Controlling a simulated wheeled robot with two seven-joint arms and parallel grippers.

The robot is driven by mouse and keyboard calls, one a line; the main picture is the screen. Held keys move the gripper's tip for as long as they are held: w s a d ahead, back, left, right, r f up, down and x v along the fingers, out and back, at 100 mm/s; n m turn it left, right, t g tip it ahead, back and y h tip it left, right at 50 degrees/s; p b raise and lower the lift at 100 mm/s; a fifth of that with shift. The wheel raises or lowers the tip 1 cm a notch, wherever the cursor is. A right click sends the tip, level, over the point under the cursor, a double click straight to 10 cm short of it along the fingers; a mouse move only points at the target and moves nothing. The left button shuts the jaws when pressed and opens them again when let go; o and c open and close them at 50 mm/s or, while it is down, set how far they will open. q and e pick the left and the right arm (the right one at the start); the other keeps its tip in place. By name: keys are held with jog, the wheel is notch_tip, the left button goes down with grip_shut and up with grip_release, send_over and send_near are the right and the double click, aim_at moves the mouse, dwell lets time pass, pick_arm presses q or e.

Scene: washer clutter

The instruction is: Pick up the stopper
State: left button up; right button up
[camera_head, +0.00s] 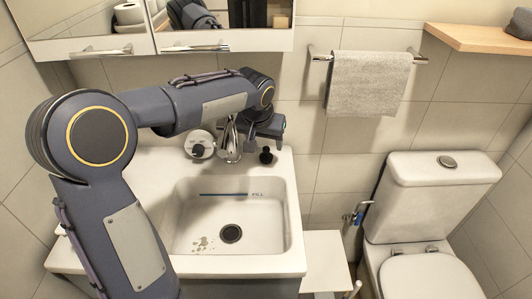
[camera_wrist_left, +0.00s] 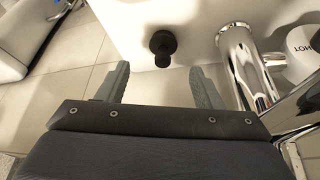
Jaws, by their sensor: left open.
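The stopper (camera_head: 266,156), a small black piece with a round knob, stands on the sink's back right corner, right of the faucet. In the left wrist view the stopper (camera_wrist_left: 162,44) lies ahead of and between the two fingers. My right gripper is not in view.
The chrome faucet (camera_head: 230,142) stands close left of the stopper; in the wrist view the faucet (camera_wrist_left: 245,70) is beside the right finger. A white dial (camera_head: 199,144) is further left. The sink basin (camera_head: 265,225) has a dark drain (camera_head: 230,233). A mirrored cabinet (camera_head: 100,35) hangs above.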

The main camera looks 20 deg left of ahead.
aim_at(266, 149)
pick_arm(q)
jog(key=x, duration=0.6)
jog(key=shift+w+a+f, duration=0.2)
jog(key=shift+a, duration=0.05)
jog(key=c, duration=1)
jog(key=shift+r, duration=0.1)
jog(key=shift+c, duration=0.2)
